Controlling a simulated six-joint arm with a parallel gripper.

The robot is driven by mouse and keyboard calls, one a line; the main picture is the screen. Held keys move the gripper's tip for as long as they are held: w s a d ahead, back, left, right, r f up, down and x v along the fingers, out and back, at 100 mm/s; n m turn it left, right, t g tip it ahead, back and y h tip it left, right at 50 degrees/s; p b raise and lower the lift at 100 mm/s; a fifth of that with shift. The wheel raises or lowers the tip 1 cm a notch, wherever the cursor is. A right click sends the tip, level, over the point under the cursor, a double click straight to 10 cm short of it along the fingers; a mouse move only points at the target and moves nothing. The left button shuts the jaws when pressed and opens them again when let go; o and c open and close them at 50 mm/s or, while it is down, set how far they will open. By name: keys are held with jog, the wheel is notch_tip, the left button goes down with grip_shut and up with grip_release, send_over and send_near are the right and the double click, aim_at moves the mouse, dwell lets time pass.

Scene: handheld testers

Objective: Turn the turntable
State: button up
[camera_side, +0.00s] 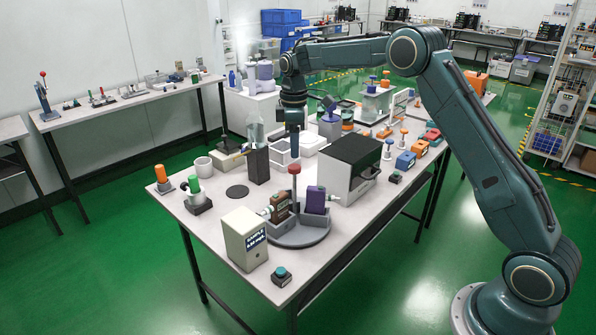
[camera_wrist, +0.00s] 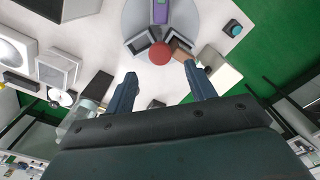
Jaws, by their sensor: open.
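The turntable is a round grey disc (camera_side: 302,238) near the front of the table, with grey holders on it. A red knob (camera_side: 294,169) tops its central post. A brown tester (camera_side: 281,208) and a purple tester (camera_side: 316,200) stand in the holders. My gripper (camera_side: 294,150) points down just above the knob, apart from it as far as I can tell. In the wrist view my gripper (camera_wrist: 160,70) is open and empty, with the red knob (camera_wrist: 160,53) just ahead of the gap between its fingertips. The turntable (camera_wrist: 137,22) and purple tester (camera_wrist: 162,16) show beyond.
A black-topped white box (camera_side: 350,165) stands close behind the turntable to the right. A beige box with a display (camera_side: 244,238) and a teal button (camera_side: 281,274) stand in front. A dark upright block (camera_side: 258,165) is behind left.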

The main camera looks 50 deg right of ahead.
aim_at(294, 166)
jog(key=shift+f, duration=3.15)
grip_shut()
